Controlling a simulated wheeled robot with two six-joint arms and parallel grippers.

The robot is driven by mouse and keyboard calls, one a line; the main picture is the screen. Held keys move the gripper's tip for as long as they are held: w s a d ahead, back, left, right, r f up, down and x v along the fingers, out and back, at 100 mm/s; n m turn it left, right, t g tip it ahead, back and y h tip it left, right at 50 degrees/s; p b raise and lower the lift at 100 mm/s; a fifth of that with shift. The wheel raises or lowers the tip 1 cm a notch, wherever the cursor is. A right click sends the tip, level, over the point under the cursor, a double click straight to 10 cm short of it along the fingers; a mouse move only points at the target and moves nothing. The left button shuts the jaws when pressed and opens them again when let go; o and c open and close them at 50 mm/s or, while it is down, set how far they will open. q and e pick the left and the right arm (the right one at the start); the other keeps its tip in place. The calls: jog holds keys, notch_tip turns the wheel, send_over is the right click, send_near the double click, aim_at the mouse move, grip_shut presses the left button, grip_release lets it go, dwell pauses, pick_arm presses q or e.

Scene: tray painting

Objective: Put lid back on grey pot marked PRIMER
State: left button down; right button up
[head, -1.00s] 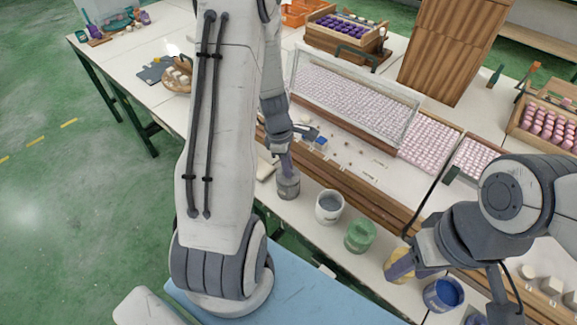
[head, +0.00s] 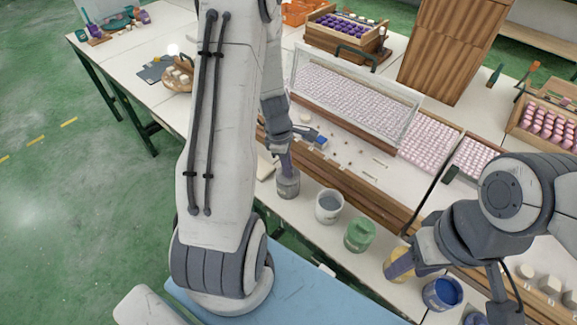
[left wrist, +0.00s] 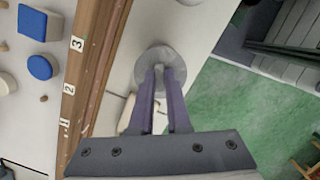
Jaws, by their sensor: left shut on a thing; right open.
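My left gripper (head: 286,166) points down at a grey pot (head: 288,187) at the left end of the pot row. In the left wrist view, its two purple fingers (left wrist: 165,82) are shut on the middle of a round grey lid (left wrist: 160,58). The lid is at the pot's top; I cannot tell whether it rests on the rim or is just above it. The PRIMER marking is not readable. My right gripper (head: 482,316) is open at the bottom right edge, mostly cut off.
To the right stand an open white pot with grey contents (head: 329,207), a lidded green pot (head: 359,236), a yellow pot (head: 399,265) and an open blue pot (head: 442,294). A wooden-edged tray (head: 365,196) lies behind the row. The floor is green.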

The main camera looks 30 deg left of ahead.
pick_arm(q)
jog(key=c, duration=0.8)
grip_release()
jog(key=o, duration=0.5)
jog(key=shift+r+p, duration=3.55)
jog(key=shift+p, duration=0.15)
